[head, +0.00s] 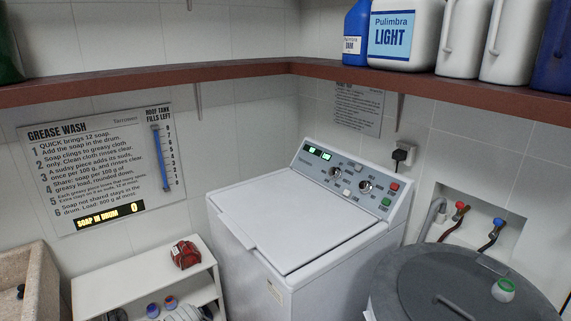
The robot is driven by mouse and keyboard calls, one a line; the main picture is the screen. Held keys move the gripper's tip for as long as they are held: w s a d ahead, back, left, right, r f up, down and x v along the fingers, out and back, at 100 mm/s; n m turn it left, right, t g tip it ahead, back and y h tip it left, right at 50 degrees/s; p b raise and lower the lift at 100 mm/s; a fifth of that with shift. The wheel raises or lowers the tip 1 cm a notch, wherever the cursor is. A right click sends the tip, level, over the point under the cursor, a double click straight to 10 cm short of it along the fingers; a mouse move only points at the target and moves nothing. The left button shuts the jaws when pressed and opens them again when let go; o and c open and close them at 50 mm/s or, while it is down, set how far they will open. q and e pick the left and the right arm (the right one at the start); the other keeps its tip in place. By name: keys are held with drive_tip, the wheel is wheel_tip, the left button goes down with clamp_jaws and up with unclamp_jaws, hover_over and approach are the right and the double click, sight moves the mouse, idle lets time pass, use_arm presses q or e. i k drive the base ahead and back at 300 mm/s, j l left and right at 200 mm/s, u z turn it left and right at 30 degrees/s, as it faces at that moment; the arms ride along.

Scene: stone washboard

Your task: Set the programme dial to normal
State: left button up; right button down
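A white top-loading washing machine (285,225) stands in the middle of the head view with its lid shut. Its sloped control panel (350,165) at the back carries two round dials, a left dial (335,172) and a right dial (365,186). The print around them is too small to read, so I cannot tell which is the programme dial or where either points. Green lit displays (319,153) are at the panel's left; a red button (394,187) and a green button (386,202) are at its right. Neither of my grippers is in view.
A brown shelf (240,68) with jugs runs above the machine. A large grey lidded drum (410,290) stands front right, below red and blue taps (460,207). A low white shelf unit (130,279) and a stone sink (40,275) are at left. The machine's lid is clear.

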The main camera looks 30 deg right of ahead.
sight(334, 173)
drive_tip(key=k+l+z, duration=0.1)
drive_tip(key=z, duration=2.1)
drive_tip(key=i+j+z, duration=0.1)
drive_tip(key=j+z, duration=0.2)
drive_tip(key=z, duration=0.2)
drive_tip(key=i+j, duration=0.1)
drive_tip(key=j, duration=1.4)
